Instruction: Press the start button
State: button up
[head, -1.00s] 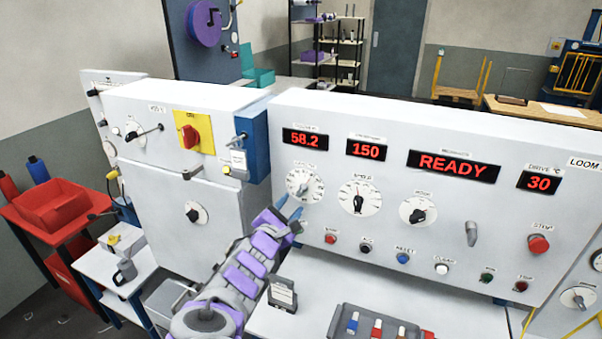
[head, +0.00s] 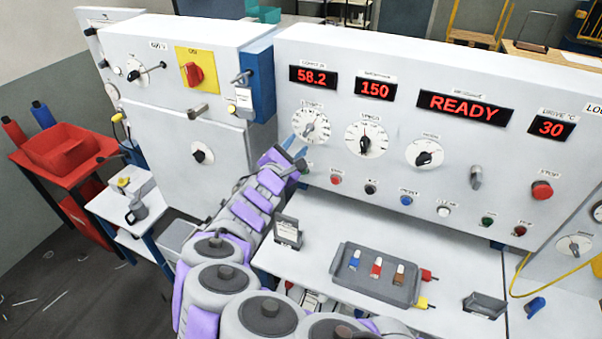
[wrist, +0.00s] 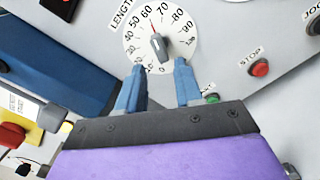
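My gripper (head: 294,147) is at the lower left of the LENGTH dial (head: 310,126) on the white control panel. The wrist view shows its two blue fingers (wrist: 159,66) apart with nothing between them, pointing at the lower edge of the dial (wrist: 160,35). A small green button (wrist: 212,98) is just right of the right finger.
The panel has black, blue and white buttons, another green button (head: 488,221) and a large red stop (head: 542,190) at right. The display (head: 465,107) reads READY. A grey tray (head: 375,274) lies on the white shelf below. A blue-sided cabinet (head: 258,82) is left.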

grip_shut()
dwell(1.4)
